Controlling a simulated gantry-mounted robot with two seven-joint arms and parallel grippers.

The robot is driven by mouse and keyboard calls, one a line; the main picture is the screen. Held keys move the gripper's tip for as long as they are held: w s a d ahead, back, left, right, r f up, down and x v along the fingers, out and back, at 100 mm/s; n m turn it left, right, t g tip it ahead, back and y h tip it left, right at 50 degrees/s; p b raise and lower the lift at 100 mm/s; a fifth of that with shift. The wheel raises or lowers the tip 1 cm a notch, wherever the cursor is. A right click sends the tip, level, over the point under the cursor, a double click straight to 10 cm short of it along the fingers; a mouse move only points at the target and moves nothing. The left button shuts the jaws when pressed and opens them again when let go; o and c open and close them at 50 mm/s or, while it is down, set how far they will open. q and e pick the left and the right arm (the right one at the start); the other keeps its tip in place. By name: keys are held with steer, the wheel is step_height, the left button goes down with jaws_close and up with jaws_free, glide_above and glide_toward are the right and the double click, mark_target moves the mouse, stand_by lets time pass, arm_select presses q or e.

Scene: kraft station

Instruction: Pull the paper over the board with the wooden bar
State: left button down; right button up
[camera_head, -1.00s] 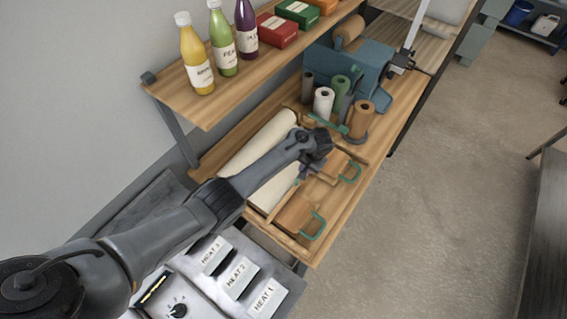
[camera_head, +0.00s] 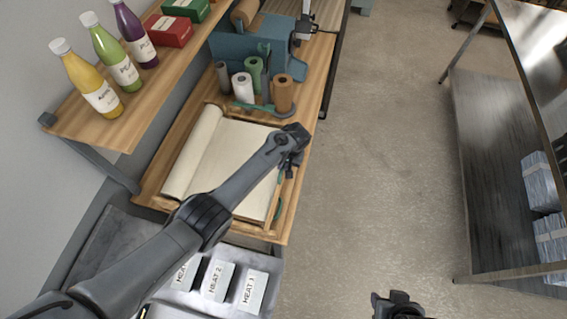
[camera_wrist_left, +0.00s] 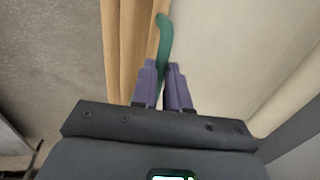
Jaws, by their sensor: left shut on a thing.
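A cream paper roll (camera_head: 193,152) lies along the wall side of the bench. Its sheet (camera_head: 240,165) spreads flat to the right and covers most of the board, which is hidden. My left gripper (camera_head: 289,165) is at the sheet's right edge. In the left wrist view its purple fingers (camera_wrist_left: 162,85) are shut at the narrow wooden bar (camera_wrist_left: 154,40) beside the paper (camera_wrist_left: 210,50); the exact grip is partly hidden. A green curved handle (camera_wrist_left: 164,40) runs down to the fingers. A dark part of my right gripper (camera_head: 398,305) shows at the bottom; its jaws are unclear.
Several upright rolls, among them a white roll (camera_head: 242,88) and a brown roll (camera_head: 283,93), stand beyond the paper. A shelf (camera_head: 90,125) with bottles overhangs the left. Open floor (camera_head: 390,150) lies to the right.

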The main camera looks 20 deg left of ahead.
arm_select(q)
steer(key=c, duration=1.1)
jaws_free()
steer(key=shift+w+d+r, duration=0.1)
steer(key=shift+d+r, duration=0.25)
steer(key=shift+r, duration=1.4)
steer(key=shift+s+d+r, duration=0.1)
steer(key=shift+d+r, duration=0.25)
steer(key=shift+r, duration=1.45)
steer(key=shift+w+d+r, duration=0.1)
steer(key=shift+d+r, duration=0.25)
steer(key=shift+r, duration=1.4)
steer(key=shift+f+p, duration=0.1)
steer(key=shift+p, duration=0.2)
